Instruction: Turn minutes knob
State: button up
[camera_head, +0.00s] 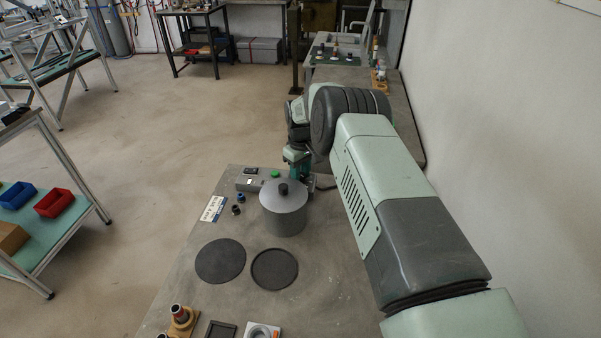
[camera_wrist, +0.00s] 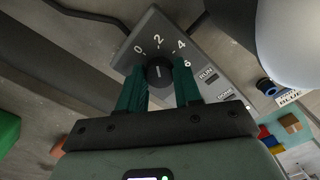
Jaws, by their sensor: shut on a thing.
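The minutes knob (camera_wrist: 160,73) is a black round dial with a pale pointer line, on a grey control box (camera_wrist: 205,52) with the numbers 0, 2, 4 and more around it. My gripper (camera_wrist: 159,88) has its two green fingers on either side of the knob and is shut on it. The fingers hide part of the dial's near side. The pointer line runs roughly up the picture, near the 2; its exact reading is hard to tell. In the head view the control box (camera_head: 247,184) stands at the table's far edge, and my gripper (camera_head: 298,168) is largely hidden there.
A grey lidded pot (camera_head: 284,217) stands close to the control box, with a green button (camera_head: 275,174) behind it. Small dark and blue pieces (camera_head: 240,198) lie left of the pot. Two dark discs (camera_head: 220,261) (camera_head: 273,269) lie nearer. RUN and DONE labels sit right of the knob.

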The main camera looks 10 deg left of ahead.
jog(key=m, duration=0.5)
jog(key=shift+m, duration=2.5)
jog(key=o, duration=1)
jog(key=shift+o, duration=0.2)
notch_tip(320, 180, up, 11)
